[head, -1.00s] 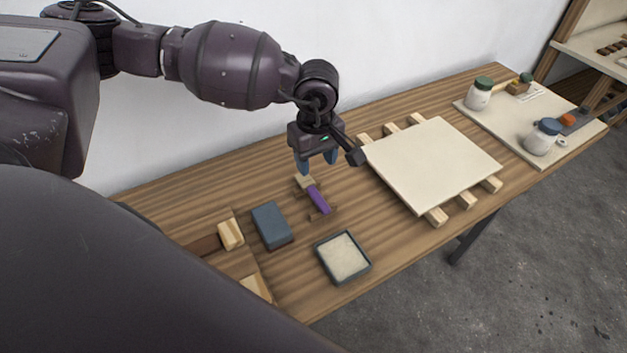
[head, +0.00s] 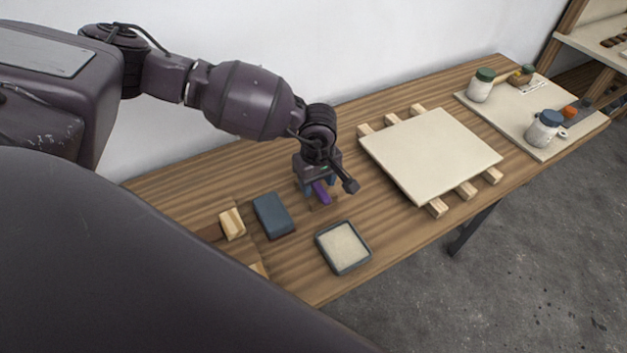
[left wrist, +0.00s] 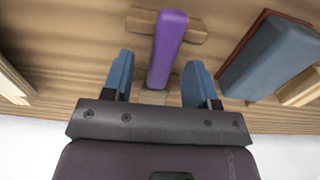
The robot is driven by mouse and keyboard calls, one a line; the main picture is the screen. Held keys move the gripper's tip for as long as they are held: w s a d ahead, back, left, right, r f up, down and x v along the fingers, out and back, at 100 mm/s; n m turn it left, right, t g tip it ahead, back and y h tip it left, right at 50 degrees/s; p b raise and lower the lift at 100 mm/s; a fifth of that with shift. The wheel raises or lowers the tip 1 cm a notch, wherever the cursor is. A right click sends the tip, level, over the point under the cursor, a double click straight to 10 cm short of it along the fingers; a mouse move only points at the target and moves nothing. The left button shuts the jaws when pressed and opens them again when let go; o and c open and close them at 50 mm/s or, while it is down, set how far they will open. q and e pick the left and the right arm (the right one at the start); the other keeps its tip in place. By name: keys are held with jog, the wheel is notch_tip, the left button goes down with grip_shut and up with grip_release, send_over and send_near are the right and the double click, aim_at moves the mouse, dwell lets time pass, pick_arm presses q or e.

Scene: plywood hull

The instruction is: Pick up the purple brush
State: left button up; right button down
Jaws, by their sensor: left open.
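The purple brush (head: 321,192) lies on the wooden table, resting on a small wooden holder; my left gripper hides part of it in the head view. In the left wrist view the purple brush handle (left wrist: 168,45) runs between the two blue fingers, with a gap on each side. My left gripper (head: 319,189) is open and low over the brush; in the left wrist view its fingers (left wrist: 158,80) stand either side of the handle. My right gripper is not in view.
A blue-grey block (head: 273,215) lies left of the brush. A shallow tray (head: 343,247) sits in front. A pale board (head: 430,155) on wooden strips lies to the right. Jars (head: 480,86) stand at the far right. Bare table lies behind the brush.

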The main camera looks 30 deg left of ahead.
pick_arm(q)
jog(key=shift+c, duration=0.4)
grip_shut()
